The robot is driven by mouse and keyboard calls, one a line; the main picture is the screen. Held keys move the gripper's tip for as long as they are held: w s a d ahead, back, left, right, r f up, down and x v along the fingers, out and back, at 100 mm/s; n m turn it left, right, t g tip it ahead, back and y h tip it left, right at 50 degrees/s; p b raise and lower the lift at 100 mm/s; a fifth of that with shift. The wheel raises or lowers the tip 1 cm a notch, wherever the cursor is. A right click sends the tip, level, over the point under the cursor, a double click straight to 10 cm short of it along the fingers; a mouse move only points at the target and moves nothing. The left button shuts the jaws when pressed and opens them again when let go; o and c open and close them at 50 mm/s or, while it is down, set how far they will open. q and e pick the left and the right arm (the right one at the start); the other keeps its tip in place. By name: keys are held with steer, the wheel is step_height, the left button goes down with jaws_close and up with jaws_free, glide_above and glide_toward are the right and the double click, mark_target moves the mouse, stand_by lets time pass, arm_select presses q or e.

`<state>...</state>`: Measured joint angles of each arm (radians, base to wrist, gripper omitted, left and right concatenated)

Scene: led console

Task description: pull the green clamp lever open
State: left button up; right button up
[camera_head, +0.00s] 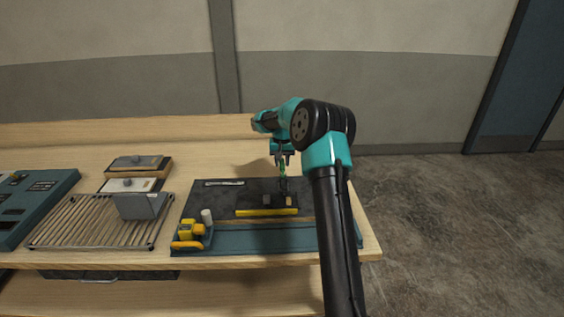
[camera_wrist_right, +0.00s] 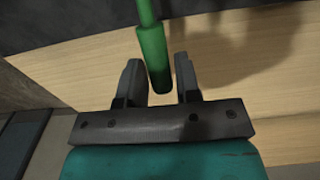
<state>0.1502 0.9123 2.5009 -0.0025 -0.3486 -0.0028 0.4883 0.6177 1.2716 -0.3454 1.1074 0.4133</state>
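The green clamp lever (camera_head: 283,172) stands up from the dark clamp (camera_head: 279,200) on the dark mat and is partly hidden by my right gripper in the head view. In the right wrist view the green lever (camera_wrist_right: 154,52) comes down from the top, and its thicker grip end lies between my fingers. My right gripper (camera_wrist_right: 158,68), also seen in the head view (camera_head: 282,158), is open, with a gap on each side of the lever. My left gripper is not in view.
A yellow bar (camera_head: 267,212) lies in front of the clamp. A yellow device (camera_head: 190,232) and a white cylinder (camera_head: 207,216) stand at the mat's front left. A wire rack (camera_head: 85,222) and a teal console (camera_head: 30,200) are further left. The table's right edge is close.

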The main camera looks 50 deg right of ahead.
steer(key=c, duration=0.4)
steer(key=shift+r, duration=0.1)
steer(key=shift+s+a+r, duration=0.1)
steer(key=shift+a+r, duration=0.05)
steer(key=shift+r, duration=0.5)
